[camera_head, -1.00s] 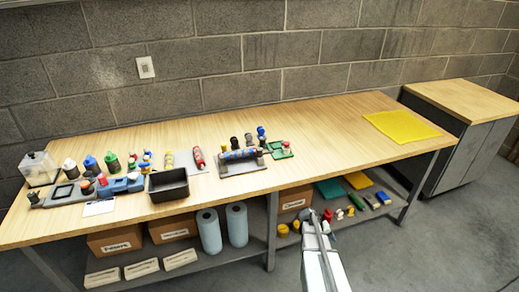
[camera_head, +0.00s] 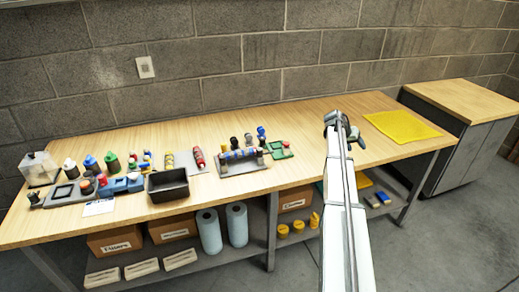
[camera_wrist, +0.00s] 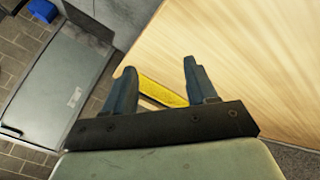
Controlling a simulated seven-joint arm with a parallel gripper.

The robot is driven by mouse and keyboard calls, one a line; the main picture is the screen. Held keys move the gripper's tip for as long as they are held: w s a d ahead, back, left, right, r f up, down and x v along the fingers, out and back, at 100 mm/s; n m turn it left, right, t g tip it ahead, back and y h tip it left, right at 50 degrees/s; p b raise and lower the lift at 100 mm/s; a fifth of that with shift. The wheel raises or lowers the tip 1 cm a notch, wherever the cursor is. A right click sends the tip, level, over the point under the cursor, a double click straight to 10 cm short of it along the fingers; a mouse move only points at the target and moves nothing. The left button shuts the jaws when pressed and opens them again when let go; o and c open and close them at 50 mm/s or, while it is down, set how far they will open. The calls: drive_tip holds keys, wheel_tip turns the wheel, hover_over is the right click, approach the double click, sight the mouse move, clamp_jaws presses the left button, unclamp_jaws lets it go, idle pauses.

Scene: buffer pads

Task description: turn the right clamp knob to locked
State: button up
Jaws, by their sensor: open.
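A grey fixture (camera_head: 238,168) with a blue-banded roller (camera_head: 240,154) lies on the middle of the bench. Several small upright knob-like parts stand at its back, among them a dark one (camera_head: 248,140) and a blue-topped one (camera_head: 261,133). I cannot tell which is the right clamp knob or how it is turned. My gripper (camera_head: 340,120) is over the bench's right part, to the right of the fixture and apart from it. In the wrist view my gripper (camera_wrist: 160,66) has its two fingers spread with nothing held; the fixture is not in that view.
A yellow mat (camera_head: 402,126) lies to the right of my gripper and shows between the fingers in the wrist view (camera_wrist: 165,92). A green tray (camera_head: 279,150) sits beside the fixture. A black bin (camera_head: 168,186) and bottles stand left.

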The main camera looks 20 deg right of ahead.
drive_tip(key=w+a+r+y, duration=0.3)
drive_tip(key=w+a+r, duration=0.15)
drive_tip(key=a, duration=0.75)
drive_tip(key=w+a+r+y, duration=0.25)
drive_tip(key=w+a, duration=0.25)
drive_tip(key=a, duration=0.6)
drive_tip(key=y, duration=0.3)
approach(259, 149)
wheel_tip(259, 149, down, 10)
drive_tip(key=shift+s+r, duration=0.1)
drive_tip(key=shift+r, duration=0.1)
drive_tip(key=c, duration=1.1)
drive_tip(key=shift+o, duration=0.2)
